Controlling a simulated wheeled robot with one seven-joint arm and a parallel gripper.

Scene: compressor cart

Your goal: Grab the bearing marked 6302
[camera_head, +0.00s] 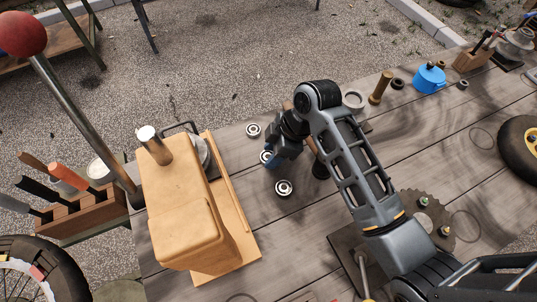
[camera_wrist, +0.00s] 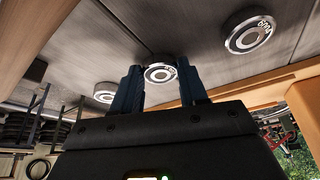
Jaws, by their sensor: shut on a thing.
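Three round bearings with dark centres lie in a line on the wooden table: a far one (camera_head: 253,130), a middle one (camera_head: 266,156) and a near one (camera_head: 283,188). My gripper (camera_head: 270,158) is at the middle bearing and partly hides it. In the wrist view, the middle bearing (camera_wrist: 160,74) sits between the two blue fingers of my gripper (camera_wrist: 158,70), which are shut on it. Its marking is too small to read surely. Another bearing (camera_wrist: 250,33) on the right there has a marking that is unclear. The third bearing (camera_wrist: 104,95) is left of the fingers.
A tan compressor-like block (camera_head: 180,205) stands left of the bearings. A toothed disc (camera_head: 428,215) lies to the right. A ring (camera_head: 353,99), a brass-coloured rod (camera_head: 381,87) and a blue object (camera_head: 428,78) stand farther back. Bare table lies in front of the near bearing.

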